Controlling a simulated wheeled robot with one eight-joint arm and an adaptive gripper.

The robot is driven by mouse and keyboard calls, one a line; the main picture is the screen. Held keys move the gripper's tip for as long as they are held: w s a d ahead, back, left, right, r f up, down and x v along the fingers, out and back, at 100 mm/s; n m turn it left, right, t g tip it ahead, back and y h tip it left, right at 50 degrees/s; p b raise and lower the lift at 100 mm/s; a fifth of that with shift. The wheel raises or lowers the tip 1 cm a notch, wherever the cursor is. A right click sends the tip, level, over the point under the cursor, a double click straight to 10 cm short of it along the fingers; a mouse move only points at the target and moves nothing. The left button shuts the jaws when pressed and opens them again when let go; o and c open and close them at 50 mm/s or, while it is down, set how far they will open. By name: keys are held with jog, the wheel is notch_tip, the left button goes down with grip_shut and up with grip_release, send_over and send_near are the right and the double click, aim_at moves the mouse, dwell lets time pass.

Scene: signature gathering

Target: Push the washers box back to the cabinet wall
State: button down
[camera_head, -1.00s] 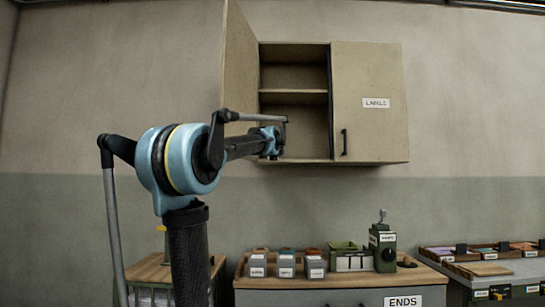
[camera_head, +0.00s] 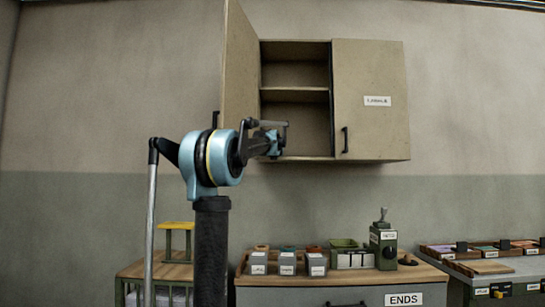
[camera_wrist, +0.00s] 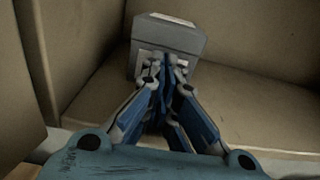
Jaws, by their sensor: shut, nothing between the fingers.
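A grey box (camera_wrist: 172,36) with pale label patches stands inside the cabinet in the wrist view, near the back. I take it to be the washers box, but its label cannot be read. My gripper (camera_wrist: 167,65) is shut and empty, with its fingertips at the front face of the box. Whether they touch it I cannot tell. In the head view my gripper (camera_head: 279,141) is at the lower compartment of the open wall cabinet (camera_head: 294,96), and I cannot make out the box there.
The cabinet's left door (camera_head: 240,75) stands open beside my arm; its right door (camera_head: 372,100) is shut. Below, a counter (camera_head: 430,273) carries several containers, including a grey box with a red top (camera_head: 315,264). A yellow-topped stand (camera_head: 176,226) is at the lower left.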

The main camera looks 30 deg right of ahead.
dwell(0.3)
jog(key=shift+x, duration=1.6)
jog(key=shift+d, duration=0.1)
jog(key=shift+s, duration=0.1)
jog(key=shift+s+a, duration=0.25)
jog(key=shift+a, duration=0.05)
jog(key=v, duration=1.3)
jog(key=shift+a+f, duration=0.1)
